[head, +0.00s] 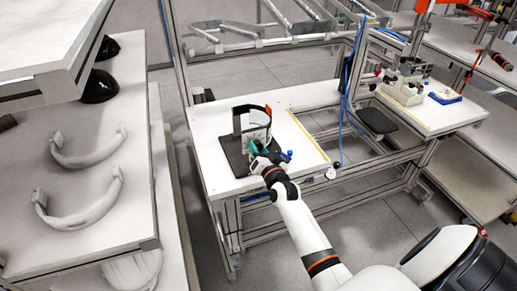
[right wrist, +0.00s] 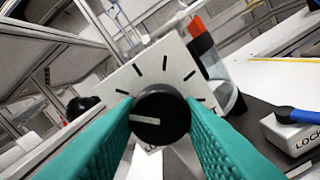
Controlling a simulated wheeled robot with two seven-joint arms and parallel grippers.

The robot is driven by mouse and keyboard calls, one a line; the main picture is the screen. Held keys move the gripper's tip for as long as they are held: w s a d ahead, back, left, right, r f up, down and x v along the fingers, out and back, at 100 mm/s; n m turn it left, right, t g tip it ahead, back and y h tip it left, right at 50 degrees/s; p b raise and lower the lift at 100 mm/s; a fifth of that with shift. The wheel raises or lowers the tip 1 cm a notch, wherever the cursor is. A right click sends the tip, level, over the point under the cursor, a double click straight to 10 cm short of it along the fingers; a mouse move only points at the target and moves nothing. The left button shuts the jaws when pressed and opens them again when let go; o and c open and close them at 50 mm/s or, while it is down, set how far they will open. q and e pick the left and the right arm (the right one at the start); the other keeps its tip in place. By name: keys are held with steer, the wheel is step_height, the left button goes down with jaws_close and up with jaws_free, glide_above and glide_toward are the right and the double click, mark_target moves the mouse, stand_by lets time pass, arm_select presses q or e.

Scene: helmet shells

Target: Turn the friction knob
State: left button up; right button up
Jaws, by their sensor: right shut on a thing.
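The friction knob (right wrist: 160,117) is a round black knob with a white pointer line, on a white dial plate (right wrist: 165,70) with black tick marks. In the right wrist view the green fingers of my right gripper (right wrist: 158,130) sit on both sides of the knob and are shut on it. In the head view my right gripper (head: 257,152) reaches the black fixture (head: 237,155) on the white table; the knob itself is hidden there. My left gripper is in neither view.
A blue-handled lock lever (right wrist: 290,118) is right of the knob. A clear curved visor (head: 257,122) stands on the fixture. The white table (head: 215,178) is largely bare around it. Shelves with helmet parts (head: 85,205) stand left; a second workbench (head: 440,115) stands right.

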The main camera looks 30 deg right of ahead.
steer(key=shift+m, duration=0.7)
steer(key=o, duration=1)
steer(key=b+v, duration=0.1)
steer(key=v, duration=1.1)
